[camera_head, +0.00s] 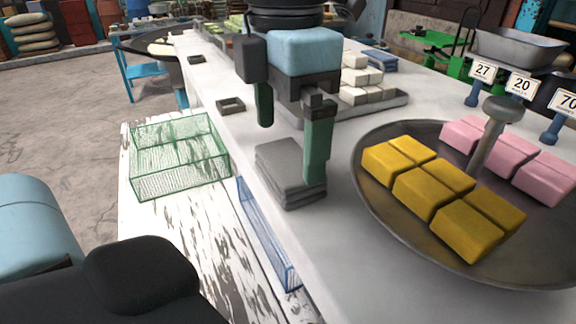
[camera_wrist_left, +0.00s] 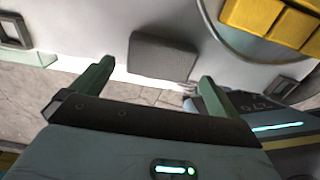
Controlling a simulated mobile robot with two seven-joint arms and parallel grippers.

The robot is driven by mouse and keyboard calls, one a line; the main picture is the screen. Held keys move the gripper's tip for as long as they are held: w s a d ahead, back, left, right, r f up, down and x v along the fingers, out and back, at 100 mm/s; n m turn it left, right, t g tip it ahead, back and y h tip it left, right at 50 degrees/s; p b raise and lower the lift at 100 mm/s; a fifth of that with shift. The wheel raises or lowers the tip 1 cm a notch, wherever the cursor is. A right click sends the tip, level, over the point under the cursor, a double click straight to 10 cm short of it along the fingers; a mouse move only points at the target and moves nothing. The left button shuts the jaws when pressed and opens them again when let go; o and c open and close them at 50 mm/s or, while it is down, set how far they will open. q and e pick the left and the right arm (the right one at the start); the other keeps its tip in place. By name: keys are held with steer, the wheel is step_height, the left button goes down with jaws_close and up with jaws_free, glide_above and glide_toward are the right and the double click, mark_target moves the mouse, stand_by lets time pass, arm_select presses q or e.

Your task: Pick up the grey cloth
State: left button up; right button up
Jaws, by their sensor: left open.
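The grey cloth (camera_head: 280,170) is a folded, flat stack on the white counter near its left edge in the head view. It also shows in the left wrist view (camera_wrist_left: 163,57), beyond my fingertips and between their lines. My left gripper (camera_head: 290,155) points down over the cloth, with its two green fingers spread wide and nothing between them. The right finger hides part of the cloth's right side. In the left wrist view my left gripper (camera_wrist_left: 153,72) is open, and a gap shows between the fingers and the cloth. My right gripper is not in view.
A round metal pan (camera_head: 370,205) with yellow and pink blocks stands right of the cloth. A green wire basket (camera_head: 180,160) sits on the lower white boards at left. A blue mesh piece (camera_head: 268,235) is beside the counter edge. White blocks on a tray (camera_head: 385,105) lie behind.

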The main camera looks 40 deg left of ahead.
mark_target(289, 159)
arm_select(q)
steer(key=shift+w+d+f, duration=0.1)
steer(key=shift+f, duration=1.65)
steer(key=c, duration=0.8)
steer(key=shift+r, duration=0.15)
step_height(289, 159, up, 10)
steer(key=shift+f, duration=0.1)
